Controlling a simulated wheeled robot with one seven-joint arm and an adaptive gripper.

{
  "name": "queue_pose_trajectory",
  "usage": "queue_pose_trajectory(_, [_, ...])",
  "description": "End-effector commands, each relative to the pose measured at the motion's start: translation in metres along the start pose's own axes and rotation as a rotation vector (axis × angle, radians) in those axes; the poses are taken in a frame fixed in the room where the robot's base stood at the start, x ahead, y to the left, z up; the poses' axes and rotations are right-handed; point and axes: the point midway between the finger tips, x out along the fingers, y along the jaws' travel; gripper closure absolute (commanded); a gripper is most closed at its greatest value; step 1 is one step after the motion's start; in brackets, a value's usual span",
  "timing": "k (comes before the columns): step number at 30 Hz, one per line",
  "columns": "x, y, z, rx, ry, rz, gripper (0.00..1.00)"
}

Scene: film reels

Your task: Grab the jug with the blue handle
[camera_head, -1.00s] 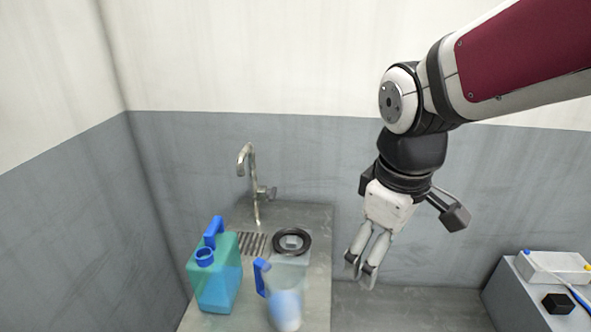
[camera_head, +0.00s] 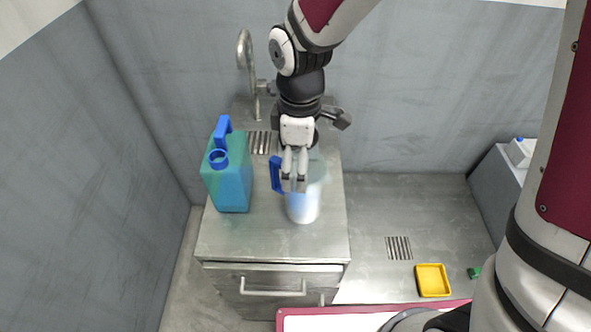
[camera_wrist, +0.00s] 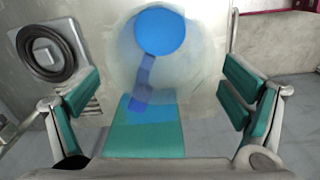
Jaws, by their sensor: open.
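The jug (camera_head: 304,207) is pale and translucent with blue contents. It stands upright on the metal counter, and its blue handle (camera_head: 277,175) is on its left side. My gripper (camera_head: 294,184) points down at the jug, its fingers overlapping the upper jug and the handle side in the head view. In the wrist view, the jug (camera_wrist: 190,75) appears from above, with its blue contents and handle between the spread fingers (camera_wrist: 160,88). The fingers are open and hold nothing. Whether they touch the jug I cannot tell.
A teal canister (camera_head: 230,186) with a blue handle and cap stands close left of the jug. A tap (camera_head: 246,65) rises behind. A black ring (camera_wrist: 45,52) lies near the jug. The counter (camera_head: 270,240) is bare in front.

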Motion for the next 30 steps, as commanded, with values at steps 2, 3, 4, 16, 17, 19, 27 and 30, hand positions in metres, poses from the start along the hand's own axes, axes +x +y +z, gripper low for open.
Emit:
queue_pose_trajectory(2, [0.005,0.0,0.0,0.0,0.0,-0.001,0.07])
queue_pose_trajectory(3, [0.007,0.0,0.0,0.0,0.0,-0.001,0.07])
queue_pose_trajectory(4, [0.008,0.0,0.0,-0.001,-0.001,-0.001,0.07])
queue_pose_trajectory(16, [0.055,0.0,-0.006,0.0,-0.001,-0.001,0.07])
queue_pose_trajectory(17, [0.057,0.0,-0.006,0.0,-0.001,0.0,0.07])
queue_pose_trajectory(19, [0.058,0.0,-0.006,0.0,0.0,0.001,0.07])
queue_pose_trajectory(27, [0.058,0.0,-0.006,0.0,0.0,0.001,0.3])
queue_pose_trajectory(30, [0.057,0.0,-0.006,0.0,0.0,0.001,0.53])
